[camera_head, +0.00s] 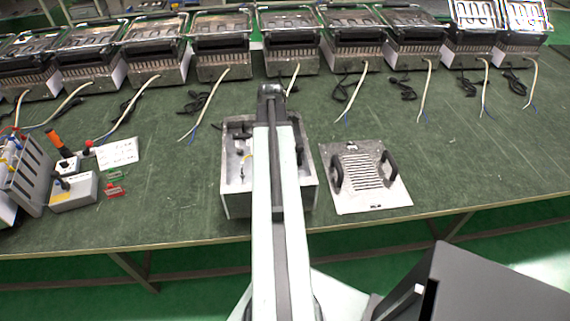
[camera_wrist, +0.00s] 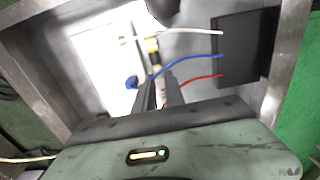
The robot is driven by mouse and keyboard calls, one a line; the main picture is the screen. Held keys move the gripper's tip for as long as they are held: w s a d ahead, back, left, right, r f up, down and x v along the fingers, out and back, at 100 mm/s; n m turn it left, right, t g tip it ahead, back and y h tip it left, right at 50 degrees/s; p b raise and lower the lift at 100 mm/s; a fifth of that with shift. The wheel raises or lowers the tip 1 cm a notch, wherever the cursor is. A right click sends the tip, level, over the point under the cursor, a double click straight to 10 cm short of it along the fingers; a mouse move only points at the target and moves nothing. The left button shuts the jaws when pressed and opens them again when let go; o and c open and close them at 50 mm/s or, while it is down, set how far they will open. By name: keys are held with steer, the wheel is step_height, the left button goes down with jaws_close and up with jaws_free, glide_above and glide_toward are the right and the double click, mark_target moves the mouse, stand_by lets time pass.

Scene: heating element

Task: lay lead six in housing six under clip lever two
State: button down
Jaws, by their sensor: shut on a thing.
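The open metal housing (camera_head: 228,195) stands on the bench, with my arm reaching over it and hiding its middle. In the wrist view its metal wall (camera_wrist: 40,75) shows at the left. A white lead (camera_wrist: 195,31), a blue lead (camera_wrist: 190,59) and a red lead (camera_wrist: 203,77) come out of a black block (camera_wrist: 245,48) inside. My gripper (camera_wrist: 160,82) is inside the housing, shut on a lead. The blue and red leads both run to its fingers; I cannot tell which is gripped. A yellow and black part (camera_wrist: 152,46) and a blue piece (camera_wrist: 131,83) sit near the fingertips.
A metal cover plate with two black handles (camera_head: 365,176) lies right of the housing. Several finished-looking units (camera_head: 222,45) with trailing cables line the back. A grey rack (camera_head: 30,175) and a small box (camera_head: 73,192) stand at left. The bench at far right is clear.

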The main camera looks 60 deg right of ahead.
steer(key=shift+f, duration=0.3)
steer(key=shift+s+d, duration=0.25)
steer(key=shift+s, duration=0.15)
steer(key=shift+s+d, duration=0.95)
steer(key=shift+s, duration=0.3)
steer(key=shift+f+b, duration=0.6)
steer(key=shift+f, duration=0.2)
steer(key=shift+r, duration=0.2)
steer(key=shift+f, duration=0.2)
steer(key=c, duration=1.4)
jaws_free()
steer(key=shift+r, duration=0.1)
